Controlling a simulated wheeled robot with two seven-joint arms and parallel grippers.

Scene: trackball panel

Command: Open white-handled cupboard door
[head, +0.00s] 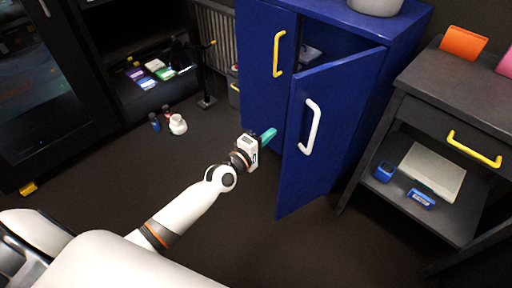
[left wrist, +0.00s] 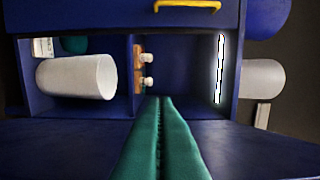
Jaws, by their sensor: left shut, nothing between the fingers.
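The blue cupboard (head: 375,28) has a door with a white handle (head: 310,127) and a door with a yellow handle (head: 278,54). The white-handled door (head: 325,150) stands partly open, swung out from the cupboard; the yellow-handled door (head: 260,35) looks closed. My left gripper (head: 268,135) is shut and empty, its teal fingers beside the free edge of the open door, on the opening's side. In the left wrist view the shut fingers (left wrist: 160,105) point into the cupboard's interior. Whether they touch the door is unclear. My right gripper is out of view.
Inside the cupboard are a white cylinder (left wrist: 77,77) and a bright strip (left wrist: 219,68). A dark side table (head: 420,85) stands close on the right. Small bottles (head: 177,124) stand on the floor at left. The floor before the door is clear.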

